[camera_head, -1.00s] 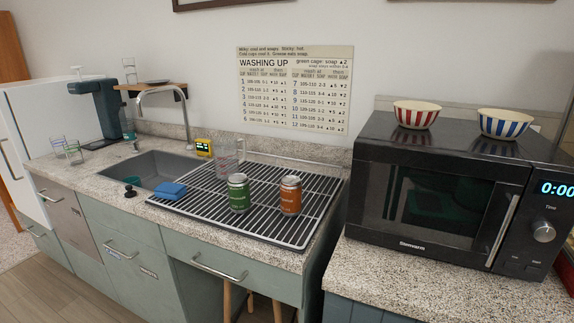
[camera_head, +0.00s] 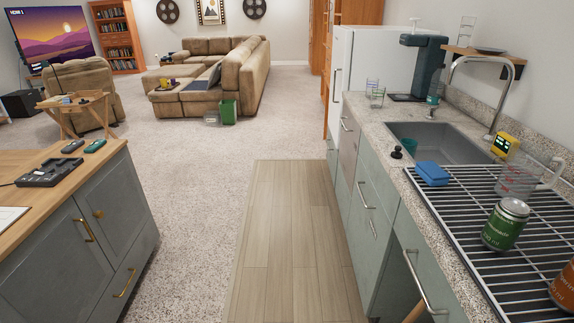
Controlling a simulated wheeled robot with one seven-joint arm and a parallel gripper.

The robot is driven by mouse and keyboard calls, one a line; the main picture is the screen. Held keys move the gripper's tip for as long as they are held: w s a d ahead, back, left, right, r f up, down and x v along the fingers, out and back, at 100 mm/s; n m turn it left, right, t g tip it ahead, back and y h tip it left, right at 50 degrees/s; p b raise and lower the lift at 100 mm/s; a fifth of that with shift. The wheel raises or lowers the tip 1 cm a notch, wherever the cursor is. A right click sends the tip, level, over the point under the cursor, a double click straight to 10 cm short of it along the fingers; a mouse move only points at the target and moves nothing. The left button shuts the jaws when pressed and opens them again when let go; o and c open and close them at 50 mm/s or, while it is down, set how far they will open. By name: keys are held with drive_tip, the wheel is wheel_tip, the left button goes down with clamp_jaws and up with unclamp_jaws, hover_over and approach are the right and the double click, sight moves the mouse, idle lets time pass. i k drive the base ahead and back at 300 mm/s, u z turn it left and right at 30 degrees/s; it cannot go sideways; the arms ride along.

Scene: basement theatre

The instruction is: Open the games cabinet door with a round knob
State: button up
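A grey-green cabinet (camera_head: 135,225) with a wooden top stands at the left in the head view. Its right door (camera_head: 118,185) carries a small round brass knob (camera_head: 98,214) near its left edge and looks shut. The door left of it (camera_head: 40,262) has a brass bar handle (camera_head: 85,230) and also looks shut. A bar handle (camera_head: 125,283) is on a lower front at the right. No label shows whether this is the games cabinet. My gripper is not in view.
Wood flooring (camera_head: 295,240) and carpet (camera_head: 200,200) lie clear between the cabinet and the kitchen counter (camera_head: 400,165) at the right. A small folding table (camera_head: 78,103), armchair (camera_head: 85,80) and sofa (camera_head: 205,75) stand farther back. A black device (camera_head: 50,172) rests on the cabinet top.

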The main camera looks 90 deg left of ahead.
sight(113, 203)
drive_tip(key=u, duration=4.1)
drive_tip(key=i, duration=1.65)
